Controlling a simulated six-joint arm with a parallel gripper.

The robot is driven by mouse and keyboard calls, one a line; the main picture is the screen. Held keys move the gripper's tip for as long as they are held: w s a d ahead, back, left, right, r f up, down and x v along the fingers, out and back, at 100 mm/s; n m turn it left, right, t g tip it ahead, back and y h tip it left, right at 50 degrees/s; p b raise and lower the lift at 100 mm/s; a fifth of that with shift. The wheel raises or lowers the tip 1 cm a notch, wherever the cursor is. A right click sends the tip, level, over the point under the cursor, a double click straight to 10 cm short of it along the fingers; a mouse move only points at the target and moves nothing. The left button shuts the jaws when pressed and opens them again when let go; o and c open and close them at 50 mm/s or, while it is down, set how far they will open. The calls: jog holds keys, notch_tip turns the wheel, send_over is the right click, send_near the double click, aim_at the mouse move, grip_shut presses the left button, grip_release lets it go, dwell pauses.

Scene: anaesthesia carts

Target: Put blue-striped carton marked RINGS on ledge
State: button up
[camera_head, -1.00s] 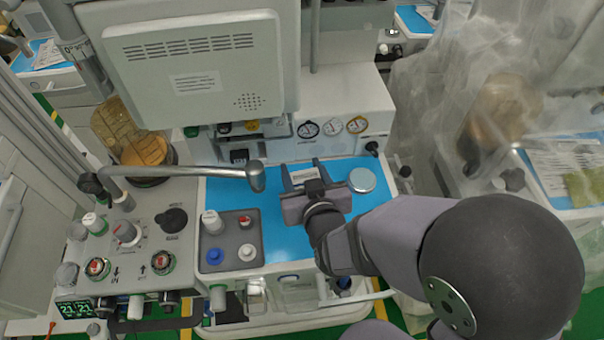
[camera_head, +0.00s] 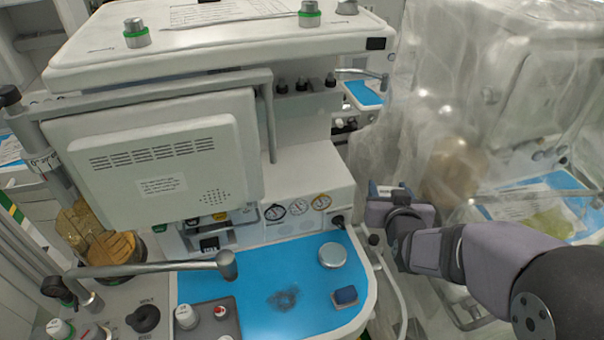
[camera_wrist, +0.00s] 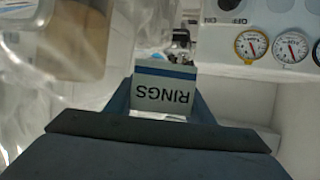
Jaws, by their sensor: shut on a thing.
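My gripper (camera_head: 390,190) is shut on the blue-striped carton (camera_wrist: 163,92), right of the gauge housing and above the floor gap beside the cart. In the wrist view the carton is white with a blue stripe, and its word RINGS reads upside down between the fingers. In the head view the carton is mostly hidden by the gripper. A flat, ledge-like white top (camera_head: 305,172) lies above the gauges. I cannot tell for certain whether this is the ledge named in the task.
The blue worktop (camera_head: 250,275) holds a round silver lid (camera_head: 332,256), a small dark-blue block (camera_head: 345,296) and a dark smudge. A metal bar (camera_head: 150,268) crosses its left side. The grey-backed monitor (camera_head: 160,160) stands behind. Translucent plastic sheeting (camera_head: 440,80) hangs behind my gripper.

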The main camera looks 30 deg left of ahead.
jog(key=w+r+n+y, duration=0.1)
jog(key=w+r, duration=0.3)
jog(key=r, duration=0.1)
jog(key=a+n+g+y, duration=0.2)
jog(key=a, duration=0.1)
jog(key=a+n+g+y, duration=0.1)
jog(key=a, duration=0.1)
jog(key=shift+s, duration=0.35)
jog(key=shift+d+f, duration=0.1)
dwell(0.3)
